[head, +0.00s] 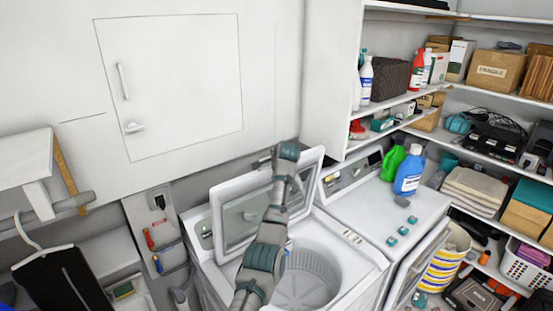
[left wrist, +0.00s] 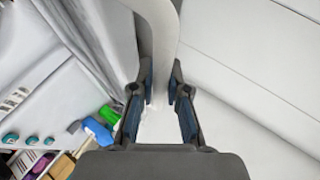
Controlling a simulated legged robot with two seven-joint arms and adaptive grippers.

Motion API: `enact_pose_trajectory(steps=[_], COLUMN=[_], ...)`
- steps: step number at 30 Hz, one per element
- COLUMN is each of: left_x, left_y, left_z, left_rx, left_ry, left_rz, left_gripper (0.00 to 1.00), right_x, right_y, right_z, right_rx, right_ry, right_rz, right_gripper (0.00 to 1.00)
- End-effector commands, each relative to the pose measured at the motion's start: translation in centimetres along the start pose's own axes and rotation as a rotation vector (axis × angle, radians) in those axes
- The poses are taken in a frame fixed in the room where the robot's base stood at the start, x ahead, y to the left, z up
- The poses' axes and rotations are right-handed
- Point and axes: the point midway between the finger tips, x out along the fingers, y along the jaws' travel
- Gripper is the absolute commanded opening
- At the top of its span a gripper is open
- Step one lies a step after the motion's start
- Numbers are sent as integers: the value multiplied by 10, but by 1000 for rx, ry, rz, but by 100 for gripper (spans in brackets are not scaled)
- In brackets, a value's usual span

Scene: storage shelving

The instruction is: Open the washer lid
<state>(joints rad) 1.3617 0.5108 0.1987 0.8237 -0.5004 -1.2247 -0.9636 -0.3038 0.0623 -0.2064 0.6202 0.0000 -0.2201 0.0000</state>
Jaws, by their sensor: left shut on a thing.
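The white washer (head: 365,258) stands at the lower middle of the head view, with its drum (head: 308,275) uncovered. Its lid (head: 240,214), a white frame with a grey window, stands raised and tilted up at the back of the opening. My left arm crosses in front of the lid and drum. My left gripper (head: 263,161) is at the lid's upper edge; its fingertips are small and partly hidden there. In the left wrist view, the fingers of my left gripper (left wrist: 162,91) are closed on either side of the lid's white edge (left wrist: 159,35). My right gripper is in neither view.
A second white machine (head: 415,215) stands to the right, with green (head: 393,163) and blue (head: 409,172) bottles on top. Loaded shelves (head: 470,85) fill the right side. A wall cabinet door (head: 180,85) is behind the washer. A black garment (head: 60,280) hangs at lower left.

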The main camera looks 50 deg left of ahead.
Motion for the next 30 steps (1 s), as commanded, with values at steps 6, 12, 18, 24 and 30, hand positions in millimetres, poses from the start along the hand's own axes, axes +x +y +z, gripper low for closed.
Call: enact_pose_trajectory(steps=[6, 12, 18, 24, 30], left_x=[5, 2, -23, -73, -110], left_y=[9, 6, 6, 7, 9], left_z=[2, 3, 2, -1, -4], left_rx=[7, 4, 5, 6, 9], left_ry=[-13, -10, -7, -7, -11], left_rz=[16, 13, 10, 8, 9], left_gripper=[26, 26, 26, 26, 26], right_x=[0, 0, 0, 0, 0], right_y=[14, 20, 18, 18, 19], right_z=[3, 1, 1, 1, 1], right_rx=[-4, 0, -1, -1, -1], right_ry=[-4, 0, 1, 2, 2], right_rz=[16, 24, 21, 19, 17], right_gripper=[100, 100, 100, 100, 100])
